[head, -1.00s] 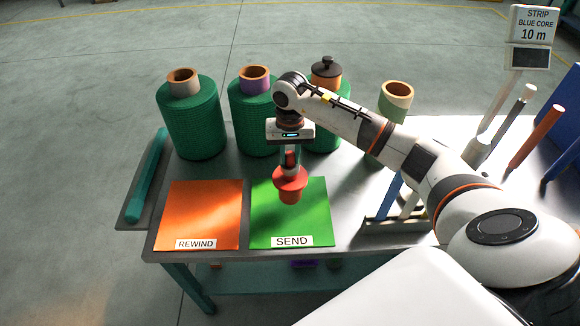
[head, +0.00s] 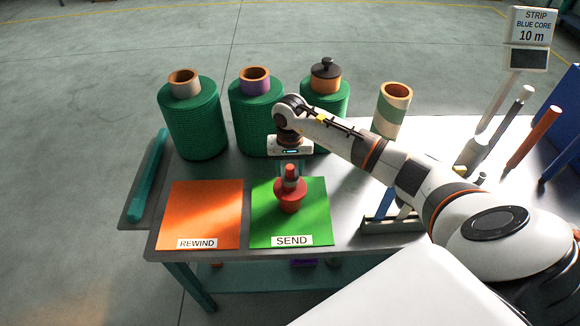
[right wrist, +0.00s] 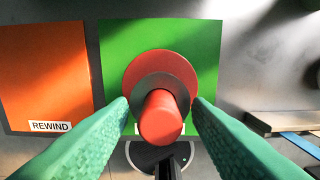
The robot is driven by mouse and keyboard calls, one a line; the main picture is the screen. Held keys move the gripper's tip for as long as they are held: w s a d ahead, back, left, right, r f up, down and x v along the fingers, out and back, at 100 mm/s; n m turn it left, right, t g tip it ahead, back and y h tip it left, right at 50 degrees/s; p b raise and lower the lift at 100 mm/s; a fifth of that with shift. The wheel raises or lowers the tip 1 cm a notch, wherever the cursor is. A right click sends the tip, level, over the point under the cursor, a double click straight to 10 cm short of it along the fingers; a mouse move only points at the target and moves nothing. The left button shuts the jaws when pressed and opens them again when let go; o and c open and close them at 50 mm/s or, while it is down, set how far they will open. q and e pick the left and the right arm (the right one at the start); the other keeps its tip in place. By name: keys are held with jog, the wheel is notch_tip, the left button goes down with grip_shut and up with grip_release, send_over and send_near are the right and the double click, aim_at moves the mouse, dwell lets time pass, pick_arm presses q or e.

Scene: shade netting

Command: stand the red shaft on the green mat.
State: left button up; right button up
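The red shaft (head: 291,198) stands upright on the green mat (head: 318,222) marked SEND, with its wide collar low down and its narrower end up. In the right wrist view the red shaft (right wrist: 162,118) points up toward the camera, with the green mat (right wrist: 200,45) beneath it. My right gripper (head: 291,168) is above the shaft in the head view. In the right wrist view its two green fingers (right wrist: 160,104) are spread on either side of the shaft, with a gap on each side. My left gripper is not in view.
An orange mat (head: 205,210) marked REWIND lies left of the green one. Green netting rolls (head: 193,125) and a beige-green tube (head: 391,112) stand along the back of the table. A rack (head: 392,226) with posts is at the right.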

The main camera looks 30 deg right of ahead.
jog(key=shift+r, duration=0.1)
jog(key=shift+r, duration=0.35)
notch_tip(320, 180, up, 11)
jog(key=b, duration=0.3)
